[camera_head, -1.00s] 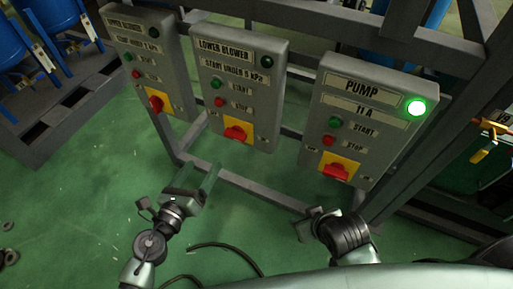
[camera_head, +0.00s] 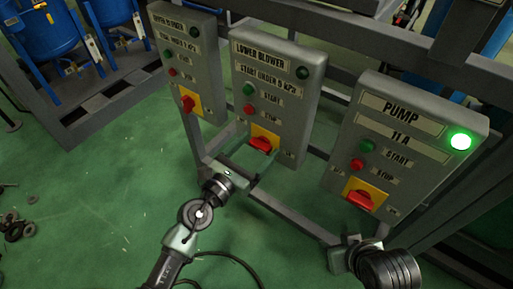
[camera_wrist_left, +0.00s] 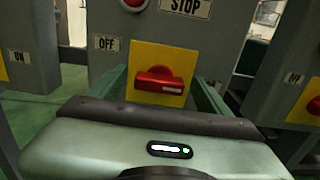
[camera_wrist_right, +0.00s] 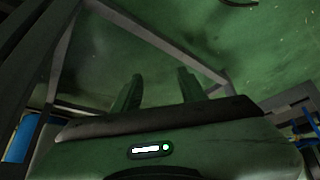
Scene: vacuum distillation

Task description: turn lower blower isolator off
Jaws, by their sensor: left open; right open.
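The lower blower box (camera_head: 275,72) is grey, with a red isolator handle (camera_head: 261,144) on a yellow plate (camera_head: 264,133) at its bottom. In the left wrist view the red handle (camera_wrist_left: 160,79) lies roughly level across the yellow plate (camera_wrist_left: 160,55). An OFF label (camera_wrist_left: 107,44) is left of the plate. My left gripper (camera_head: 256,157) is open in front of the handle, its fingers on either side of it in the left wrist view; I cannot tell whether they touch it. My right gripper (camera_wrist_right: 160,86) is open and empty, low below the pump box.
The upper blower box (camera_head: 187,62) stands left and the pump box (camera_head: 410,140) right, each with its own red handle. The pump's green lamp (camera_head: 460,142) is lit. A grey frame (camera_head: 290,215) runs beneath the boxes.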

